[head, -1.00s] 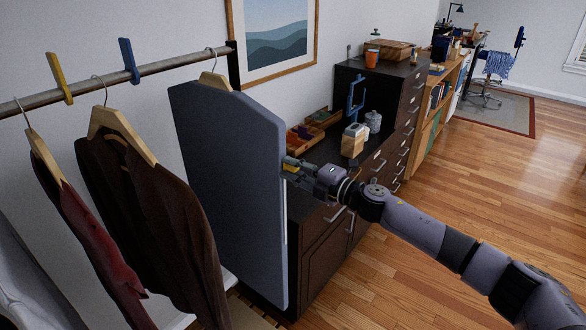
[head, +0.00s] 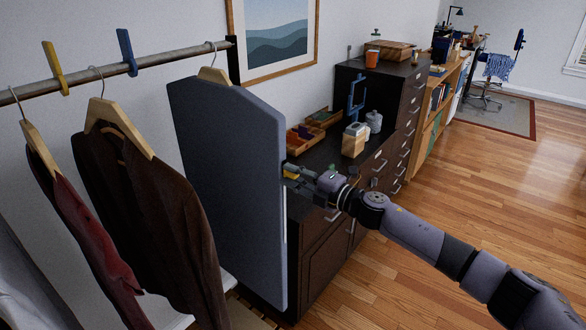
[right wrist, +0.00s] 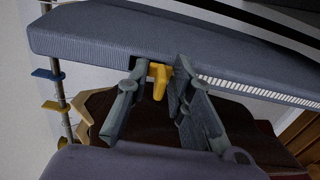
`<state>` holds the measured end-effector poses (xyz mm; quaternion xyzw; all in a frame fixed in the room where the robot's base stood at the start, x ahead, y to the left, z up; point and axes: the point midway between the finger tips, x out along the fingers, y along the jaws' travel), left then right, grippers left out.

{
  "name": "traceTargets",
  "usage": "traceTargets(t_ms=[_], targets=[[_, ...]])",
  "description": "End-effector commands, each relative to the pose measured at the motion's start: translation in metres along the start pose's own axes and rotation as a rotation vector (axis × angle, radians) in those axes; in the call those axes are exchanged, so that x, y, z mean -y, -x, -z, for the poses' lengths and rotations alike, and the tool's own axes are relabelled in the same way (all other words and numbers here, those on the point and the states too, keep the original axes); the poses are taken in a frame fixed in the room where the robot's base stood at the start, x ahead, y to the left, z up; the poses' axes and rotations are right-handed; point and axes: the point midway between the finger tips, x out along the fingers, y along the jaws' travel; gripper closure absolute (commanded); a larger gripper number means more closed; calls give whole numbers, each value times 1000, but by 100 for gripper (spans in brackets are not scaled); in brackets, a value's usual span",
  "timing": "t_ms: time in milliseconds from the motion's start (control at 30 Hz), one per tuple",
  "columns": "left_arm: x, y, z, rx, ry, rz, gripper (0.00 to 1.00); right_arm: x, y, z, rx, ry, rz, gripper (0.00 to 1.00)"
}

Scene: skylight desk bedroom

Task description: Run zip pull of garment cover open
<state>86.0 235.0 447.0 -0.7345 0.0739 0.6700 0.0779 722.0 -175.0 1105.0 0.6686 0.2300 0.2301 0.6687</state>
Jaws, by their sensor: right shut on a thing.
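The grey-blue garment cover (head: 228,190) hangs from a hanger on the rail, its narrow edge facing the dresser. My right gripper (head: 286,173) is at that edge, at about mid height. In the right wrist view my right gripper (right wrist: 157,72) is shut on the yellow zip pull (right wrist: 158,82), whose lower end shows between the fingers. A pale zip line (right wrist: 260,92) runs along the cover's edge to the right of the fingers. Whether the edge has parted behind the pull is hard to tell. My left gripper is out of view.
Brown and red garments (head: 150,210) hang left of the cover on the rail (head: 100,75), with yellow and blue clips. A dark dresser (head: 330,240) with trays and jars stands just behind my right gripper. The wooden floor at right is open.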

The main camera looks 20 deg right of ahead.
Motion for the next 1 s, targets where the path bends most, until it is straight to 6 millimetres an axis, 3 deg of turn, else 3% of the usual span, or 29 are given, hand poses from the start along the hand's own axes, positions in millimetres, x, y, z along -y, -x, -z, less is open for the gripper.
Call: traceTargets(t_ms=[433, 1000], targets=[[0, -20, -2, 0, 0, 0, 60, 26, 0, 0, 1, -1, 2, 100], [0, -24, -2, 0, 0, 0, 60, 32, 0, 0, 1, -1, 2, 100]])
